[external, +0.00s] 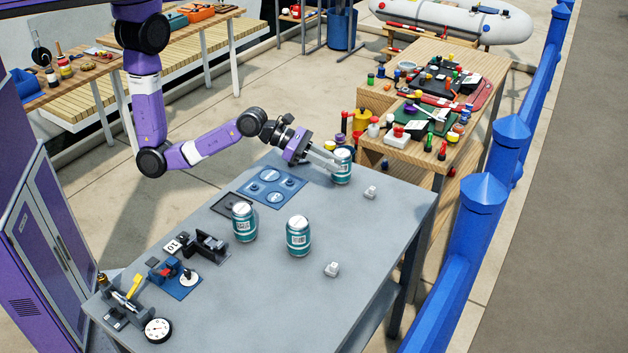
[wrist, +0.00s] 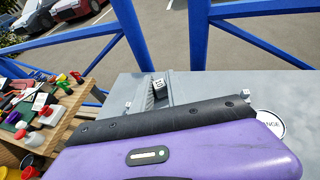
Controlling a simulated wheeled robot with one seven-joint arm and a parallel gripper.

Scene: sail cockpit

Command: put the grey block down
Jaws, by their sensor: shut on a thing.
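My gripper (external: 331,163) is low over the far right part of the grey table (external: 290,320), with its fingertips partly hidden behind a teal can (external: 342,178). In the wrist view my gripper (wrist: 158,94) is shut on a small grey block (wrist: 158,86) with a dark face and a light marking. The held block is hidden in the external view. I cannot tell whether it touches the table. The teal can's round top (wrist: 271,124) is to the right of the fingers in the wrist view.
Small light blocks stand on the table, one right of the can (external: 370,192) and one nearer the front (external: 332,269). Two more teal cans (external: 243,222) (external: 299,237) and a blue panel (external: 272,187) are to the left. A blue fence (external: 484,220) runs past the right side.

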